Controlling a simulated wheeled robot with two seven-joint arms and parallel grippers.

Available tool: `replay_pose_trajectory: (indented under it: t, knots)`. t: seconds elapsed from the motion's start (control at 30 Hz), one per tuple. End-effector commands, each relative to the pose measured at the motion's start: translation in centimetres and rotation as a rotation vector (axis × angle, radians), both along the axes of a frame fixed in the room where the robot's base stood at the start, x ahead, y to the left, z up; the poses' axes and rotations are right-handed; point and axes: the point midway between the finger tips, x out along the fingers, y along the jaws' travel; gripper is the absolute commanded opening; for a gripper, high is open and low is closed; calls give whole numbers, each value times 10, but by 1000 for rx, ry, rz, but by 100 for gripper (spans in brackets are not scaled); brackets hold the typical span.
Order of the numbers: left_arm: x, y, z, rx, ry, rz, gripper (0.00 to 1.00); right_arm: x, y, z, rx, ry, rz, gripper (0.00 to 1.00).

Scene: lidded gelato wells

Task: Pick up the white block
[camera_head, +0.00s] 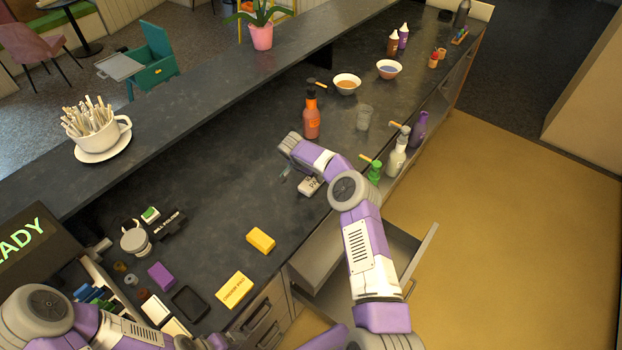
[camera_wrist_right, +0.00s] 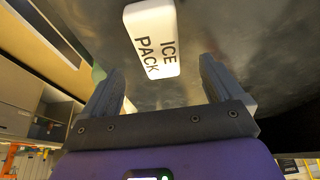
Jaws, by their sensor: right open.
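A white block lettered ICE PACK (camera_head: 308,186) lies on the dark counter beside my right gripper (camera_head: 287,176). In the right wrist view the white block (camera_wrist_right: 153,40) sits just beyond the fingertips, roughly centred between them, with its lettering facing the camera. My right gripper (camera_wrist_right: 160,82) is open and empty, its two fingers apart. In the head view the right arm hides part of the surroundings of the block.
A red-orange bottle (camera_head: 311,118) stands behind the right gripper, and a green bottle (camera_head: 375,172) to its right. Yellow blocks (camera_head: 261,240) and a purple block (camera_head: 160,276) lie at front left. An open drawer (camera_head: 412,262) juts out below. The middle counter left of the gripper is clear.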

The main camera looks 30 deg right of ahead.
Motion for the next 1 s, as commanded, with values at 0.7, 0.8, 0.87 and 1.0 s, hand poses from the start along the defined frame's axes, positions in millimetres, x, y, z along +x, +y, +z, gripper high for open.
replay_pose_trajectory:
  t: [0.7,0.8,0.87,1.0]
  knots:
    - [0,0,-44,0,-1,0,90,8,-22,-50,-2,-2,0,94]
    - [0,0,-44,0,-1,0,90,8,-22,-50,-2,-2,0,94]
    - [0,0,-44,0,-1,0,90,8,-22,-49,-2,-2,0,92]
    - [0,0,-44,0,-1,0,90,8,-22,-49,-2,-2,0,71]
